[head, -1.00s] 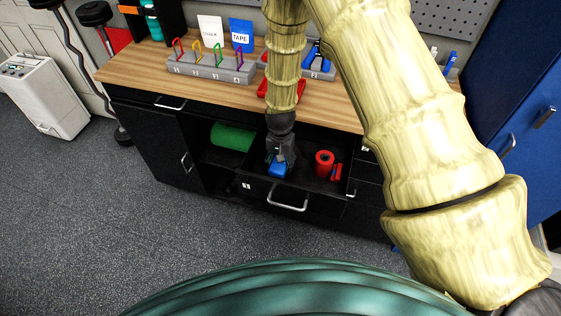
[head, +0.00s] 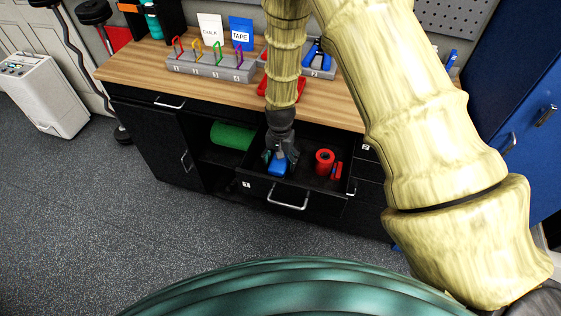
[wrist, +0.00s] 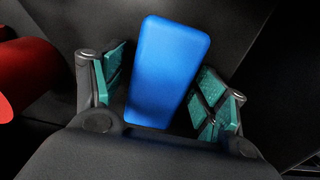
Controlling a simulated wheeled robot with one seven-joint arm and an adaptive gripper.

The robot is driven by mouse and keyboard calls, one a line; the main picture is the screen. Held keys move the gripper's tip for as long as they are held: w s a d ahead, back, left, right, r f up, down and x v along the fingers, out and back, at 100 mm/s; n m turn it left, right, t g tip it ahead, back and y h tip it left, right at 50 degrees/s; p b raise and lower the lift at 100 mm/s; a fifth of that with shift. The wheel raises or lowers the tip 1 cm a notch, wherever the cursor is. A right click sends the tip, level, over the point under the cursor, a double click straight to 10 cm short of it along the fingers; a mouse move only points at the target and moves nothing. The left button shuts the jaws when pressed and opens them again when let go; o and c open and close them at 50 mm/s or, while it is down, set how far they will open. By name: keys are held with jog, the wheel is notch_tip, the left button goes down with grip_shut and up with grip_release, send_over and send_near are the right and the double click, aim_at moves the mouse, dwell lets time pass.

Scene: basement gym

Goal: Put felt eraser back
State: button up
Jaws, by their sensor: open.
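The blue block that looks like the felt eraser (head: 277,169) lies in the open black drawer (head: 314,205). In the wrist view the blue eraser (wrist: 167,72) lies between my fingers, slightly tilted, with a gap visible at its right side. My gripper (head: 276,158) is open and reaches down into the drawer over the eraser. In the wrist view my gripper (wrist: 165,92) shows its green finger pads on both sides of the eraser. Whether the left pad touches it I cannot tell.
A red roll (head: 324,162) and a small red piece (head: 337,171) lie in the drawer, right of my gripper. A green roll (head: 231,135) is on the shelf to the left. The wooden worktop (head: 135,72) above holds a grey rack (head: 212,68) with coloured loops.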

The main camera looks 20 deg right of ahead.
notch_tip(320, 180, up, 11)
jog(key=b, duration=0.2)
jog(key=shift+b, duration=0.4)
jog(key=shift+r, duration=0.1)
jog(key=shift+c, duration=0.2)
dwell(1.0)
